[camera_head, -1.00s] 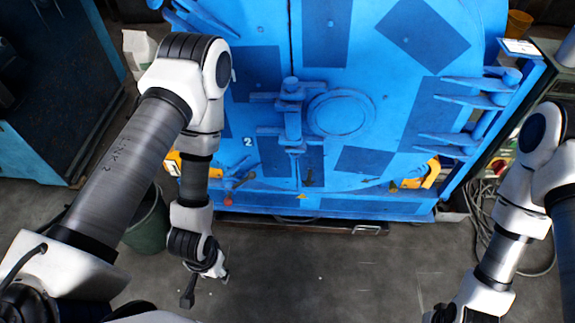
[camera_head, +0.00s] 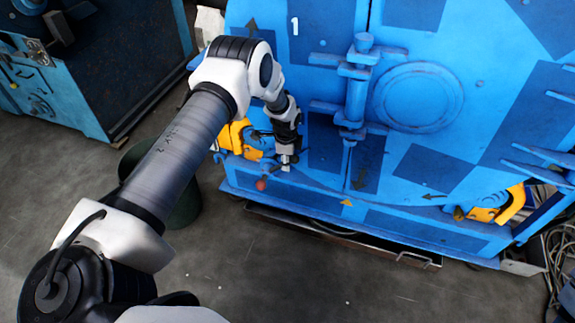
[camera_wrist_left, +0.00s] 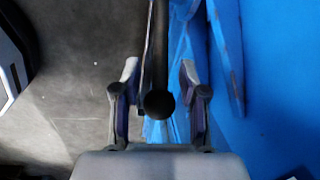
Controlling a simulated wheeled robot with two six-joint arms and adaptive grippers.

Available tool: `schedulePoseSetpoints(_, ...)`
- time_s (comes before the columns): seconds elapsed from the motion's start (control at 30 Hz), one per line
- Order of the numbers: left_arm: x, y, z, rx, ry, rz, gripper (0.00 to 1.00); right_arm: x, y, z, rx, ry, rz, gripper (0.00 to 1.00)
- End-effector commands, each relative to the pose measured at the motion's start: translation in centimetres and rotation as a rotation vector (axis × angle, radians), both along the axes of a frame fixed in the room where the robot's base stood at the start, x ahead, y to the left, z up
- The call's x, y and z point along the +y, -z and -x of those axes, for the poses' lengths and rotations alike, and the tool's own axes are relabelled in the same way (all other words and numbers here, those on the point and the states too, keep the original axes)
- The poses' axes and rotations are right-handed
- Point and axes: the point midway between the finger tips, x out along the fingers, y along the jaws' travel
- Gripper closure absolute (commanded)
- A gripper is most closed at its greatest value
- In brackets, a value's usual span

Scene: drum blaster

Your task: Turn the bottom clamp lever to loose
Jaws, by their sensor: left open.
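The blue drum blaster (camera_head: 425,160) stands ahead with its lower front in the head view. My left gripper (camera_head: 287,164) is at its lower left, beside a yellow clamp part (camera_head: 236,137) and above a red knob (camera_head: 261,184). In the left wrist view my left gripper (camera_wrist_left: 158,72) is open. A dark rod with a round end (camera_wrist_left: 158,104), seemingly the clamp lever, runs between its two fingers, with gaps on both sides. The fingers are not shut on it. In the head view my arm and gripper hide most of this lever. My right gripper is out of view.
Another yellow clamp part (camera_head: 491,207) sits at the machine's lower right. A dark green bin (camera_head: 185,205) stands on the floor beneath my left arm. A blue cabinet (camera_head: 95,70) is at the far left.

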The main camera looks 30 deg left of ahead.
Motion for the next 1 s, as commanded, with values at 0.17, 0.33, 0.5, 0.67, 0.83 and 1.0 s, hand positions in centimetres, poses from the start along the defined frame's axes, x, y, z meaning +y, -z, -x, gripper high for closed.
schedulePoseSetpoints(0.17,0.04,1.73,-0.23,-0.001,0.000,0.000,0.58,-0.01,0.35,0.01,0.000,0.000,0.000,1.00)
schedulePoseSetpoints(0.33,0.04,1.76,-0.23,-0.001,-0.001,0.001,0.58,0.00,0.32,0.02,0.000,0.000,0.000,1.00)
schedulePoseSetpoints(0.5,0.04,1.78,-0.21,-0.001,-0.001,0.001,1.00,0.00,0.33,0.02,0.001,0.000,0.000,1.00)
schedulePoseSetpoints(0.67,0.01,1.75,-0.24,-0.001,-0.001,0.001,1.00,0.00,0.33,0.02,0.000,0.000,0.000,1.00)
schedulePoseSetpoints(0.83,-0.02,1.72,-0.25,-0.002,-0.001,0.002,1.00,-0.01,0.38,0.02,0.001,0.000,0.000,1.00)
schedulePoseSetpoints(1.0,0.15,1.75,0.13,-0.007,-0.002,0.019,1.00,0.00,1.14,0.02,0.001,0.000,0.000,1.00)
